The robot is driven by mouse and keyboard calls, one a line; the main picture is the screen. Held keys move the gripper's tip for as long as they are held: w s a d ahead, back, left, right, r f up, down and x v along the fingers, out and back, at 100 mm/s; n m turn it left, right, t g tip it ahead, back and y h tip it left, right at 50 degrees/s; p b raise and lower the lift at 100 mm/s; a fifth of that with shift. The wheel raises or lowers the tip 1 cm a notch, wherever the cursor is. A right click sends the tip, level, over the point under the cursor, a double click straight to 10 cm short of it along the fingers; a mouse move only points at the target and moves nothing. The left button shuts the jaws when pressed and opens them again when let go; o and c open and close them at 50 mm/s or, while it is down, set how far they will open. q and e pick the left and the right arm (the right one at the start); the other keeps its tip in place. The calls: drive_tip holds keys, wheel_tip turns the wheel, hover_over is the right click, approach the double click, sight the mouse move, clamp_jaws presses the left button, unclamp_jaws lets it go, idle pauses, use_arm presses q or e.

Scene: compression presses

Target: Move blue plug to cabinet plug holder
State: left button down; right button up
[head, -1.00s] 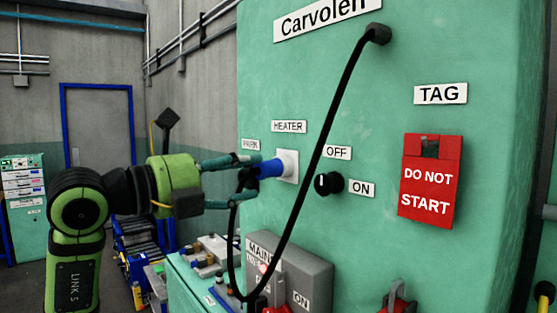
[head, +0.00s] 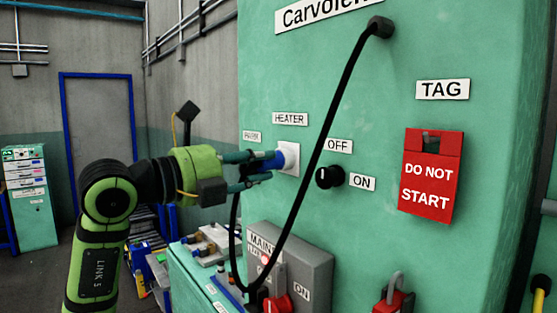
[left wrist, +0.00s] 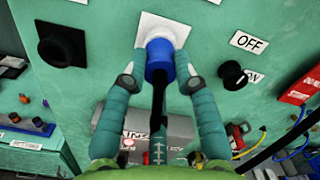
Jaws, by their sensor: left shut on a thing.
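The blue plug (head: 268,160) sits at the white heater socket (head: 288,158) on the green cabinet, with a black cable hanging from it. It also shows in the left wrist view (left wrist: 160,62), against the white plate. My left gripper (head: 262,170) is shut on the blue plug, with one finger on each side of it, as the left wrist view shows (left wrist: 159,84). A black round holder (left wrist: 62,46) stands left of the socket in the left wrist view. In the head view the PARK label (head: 252,136) shows, but the spot under it is hidden by my gripper. My right gripper is not in view.
The black cable (head: 330,120) loops from the cabinet's top fitting down past the front. A black OFF/ON knob (head: 328,177) is right of the socket. A grey main switch box (head: 310,255) stands below. A red DO NOT START tag (head: 431,180) hangs at right.

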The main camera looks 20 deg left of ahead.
sight(250, 165)
use_arm(q)
drive_tip(key=shift+s+a, duration=0.1)
idle(0.3)
drive_tip(key=shift+b+v, duration=0.4)
drive_tip(key=shift+v, duration=0.45)
drive_tip(key=shift+s, duration=0.15)
drive_tip(key=shift+s+a, duration=0.2)
drive_tip(key=shift+s, duration=0.1)
drive_tip(key=shift+s+a+b, duration=0.15)
drive_tip(key=shift+s+b, duration=0.1)
drive_tip(key=shift+b, duration=0.1)
drive_tip(key=shift+b+v, duration=0.55)
drive_tip(key=shift+v, duration=1.15)
